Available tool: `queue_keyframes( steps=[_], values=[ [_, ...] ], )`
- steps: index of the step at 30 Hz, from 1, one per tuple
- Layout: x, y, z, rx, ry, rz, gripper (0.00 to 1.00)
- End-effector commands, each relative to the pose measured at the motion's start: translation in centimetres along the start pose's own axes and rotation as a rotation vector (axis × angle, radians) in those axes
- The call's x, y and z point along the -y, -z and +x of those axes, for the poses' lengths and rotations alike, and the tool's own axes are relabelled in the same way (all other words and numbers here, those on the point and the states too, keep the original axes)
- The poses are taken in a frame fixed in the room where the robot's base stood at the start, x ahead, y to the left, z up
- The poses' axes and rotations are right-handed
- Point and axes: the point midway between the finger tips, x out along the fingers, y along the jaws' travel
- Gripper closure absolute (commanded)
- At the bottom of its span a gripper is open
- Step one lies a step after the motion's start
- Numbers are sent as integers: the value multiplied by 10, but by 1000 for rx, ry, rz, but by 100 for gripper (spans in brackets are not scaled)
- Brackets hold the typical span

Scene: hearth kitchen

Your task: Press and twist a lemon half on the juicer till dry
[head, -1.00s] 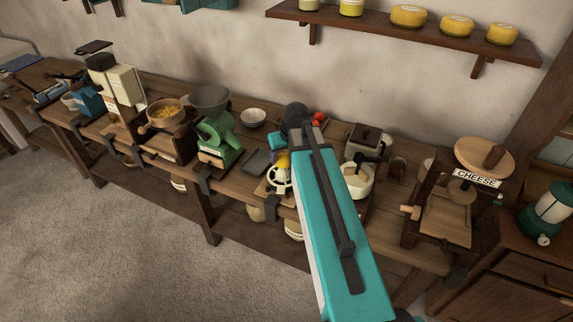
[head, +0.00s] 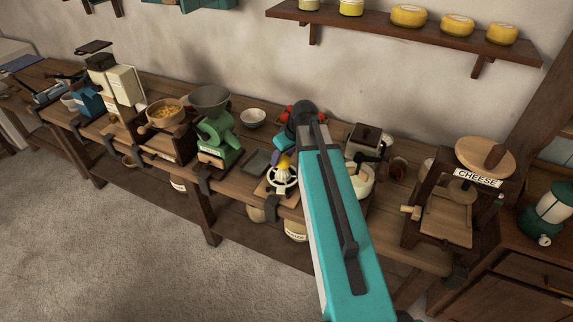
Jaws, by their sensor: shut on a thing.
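The juicer (head: 283,180), pale with an open, ribbed look, stands near the front edge of the bench. A small yellow piece (head: 284,161), which looks like the lemon half, is just above it. My gripper (head: 281,155) is by the juicer, at the end of my teal arm, and is shut on this yellow piece. The fingers are small and partly hidden by the arm. I cannot tell whether the lemon half touches the juicer's cone.
A dark tray (head: 257,162) and a green grinder (head: 216,140) stand left of the juicer. A cream pot (head: 361,180) and a cheese press (head: 448,200) stand to the right. Red round things (head: 287,112) lie behind my arm.

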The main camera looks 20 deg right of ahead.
Motion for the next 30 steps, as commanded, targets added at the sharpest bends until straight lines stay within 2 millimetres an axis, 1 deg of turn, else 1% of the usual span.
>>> queue_keyframes(
  steps=[30],
  values=[
    [-1,-2,5,0,-208,499,76]
  ],
)
